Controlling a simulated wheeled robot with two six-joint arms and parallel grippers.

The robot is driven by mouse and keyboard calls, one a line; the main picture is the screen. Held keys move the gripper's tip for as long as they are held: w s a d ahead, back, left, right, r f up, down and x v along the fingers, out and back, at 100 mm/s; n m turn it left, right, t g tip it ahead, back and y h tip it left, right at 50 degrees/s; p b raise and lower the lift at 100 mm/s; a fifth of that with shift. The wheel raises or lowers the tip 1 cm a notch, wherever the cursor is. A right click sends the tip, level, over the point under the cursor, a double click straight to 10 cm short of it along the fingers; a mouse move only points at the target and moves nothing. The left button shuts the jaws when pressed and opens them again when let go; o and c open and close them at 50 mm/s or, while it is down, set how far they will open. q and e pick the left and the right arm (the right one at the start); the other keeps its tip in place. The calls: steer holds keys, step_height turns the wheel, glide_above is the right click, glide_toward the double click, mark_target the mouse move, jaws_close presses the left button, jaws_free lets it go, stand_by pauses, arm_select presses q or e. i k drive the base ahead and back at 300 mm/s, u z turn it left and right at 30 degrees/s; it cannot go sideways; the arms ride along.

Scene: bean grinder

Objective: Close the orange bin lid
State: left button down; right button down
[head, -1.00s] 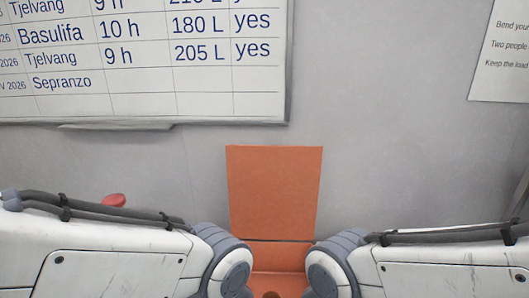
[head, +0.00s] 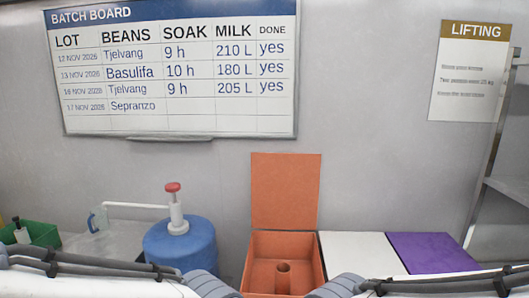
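The orange bin (head: 244,276) stands at the bottom centre of the head view, against the grey wall. Its orange lid (head: 286,190) is open and stands upright at the back of the bin. A round orange post with a hollow top (head: 283,278) rises inside the bin. My two arms cross the bottom corners of the view, one on each side of the bin. Both grippers are below the frame, so their state is hidden.
A white lid (head: 358,254) and a purple lid (head: 432,252) lie flat right of the orange bin. A blue drum (head: 180,243) with a red-knobbed pump stands left. A green crate (head: 40,233) sits far left. A shelf rack (head: 508,192) stands at the right.

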mark_target(285, 186)
steer(key=u, duration=0.7)
steer(key=i, duration=1.25)
steer(key=z, duration=0.25)
